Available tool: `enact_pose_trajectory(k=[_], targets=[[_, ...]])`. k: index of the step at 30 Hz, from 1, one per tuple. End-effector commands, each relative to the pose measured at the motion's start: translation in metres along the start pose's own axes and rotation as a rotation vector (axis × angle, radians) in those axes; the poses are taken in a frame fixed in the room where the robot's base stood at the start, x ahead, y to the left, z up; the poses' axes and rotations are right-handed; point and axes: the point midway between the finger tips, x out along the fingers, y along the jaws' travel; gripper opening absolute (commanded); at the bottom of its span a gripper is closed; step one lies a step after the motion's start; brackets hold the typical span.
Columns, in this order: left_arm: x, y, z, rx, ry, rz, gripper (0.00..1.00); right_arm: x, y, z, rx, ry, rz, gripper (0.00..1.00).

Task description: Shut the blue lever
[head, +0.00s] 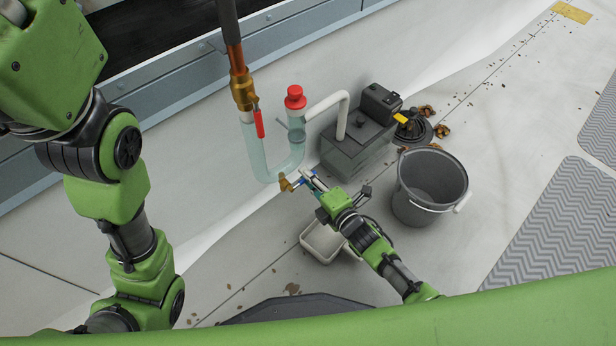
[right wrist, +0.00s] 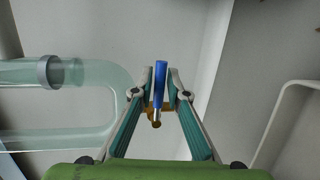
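The blue lever (right wrist: 160,78) stands upright in the middle of the right wrist view, between my right gripper's two fingers (right wrist: 160,82). The fingertips close in on both sides of it and seem to touch it. A brass valve body (right wrist: 154,108) shows behind its lower end. In the head view my right gripper (head: 308,182) is at the brass valve (head: 286,185), which sits at the low end of the clear U-shaped pipe (head: 262,168); the lever is mostly hidden there. My left arm shows at the left, but its gripper is out of view.
A red lever (head: 259,123) and a red cap (head: 295,97) are on the pipework above. A grey pump box (head: 352,155) stands behind my right gripper. A light tray (head: 318,246) lies below it, and a grey bucket (head: 432,178) stands to the right.

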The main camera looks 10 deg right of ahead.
Motion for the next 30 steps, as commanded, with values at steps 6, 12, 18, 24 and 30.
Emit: enact_pose_trajectory(k=[6,12,18,24,30], targets=[[0.000,0.000,0.000,0.000,0.000,0.000,0.40,0.000,0.000,0.001,0.001,-0.001,0.000,0.26],[0.000,-0.001,0.001,0.002,-0.002,0.000,0.40,-0.002,0.000,0.001,0.002,-0.001,0.000,0.26],[0.000,0.000,0.000,0.001,-0.001,0.000,0.40,-0.025,-0.001,0.001,0.002,-0.001,-0.002,0.26],[0.000,0.000,0.000,0.001,-0.001,0.000,0.40,-0.067,-0.002,0.000,0.002,-0.001,-0.002,0.26],[0.000,0.000,0.000,0.001,-0.001,0.000,0.40,-0.102,-0.001,0.000,0.002,-0.001,-0.001,0.26]])
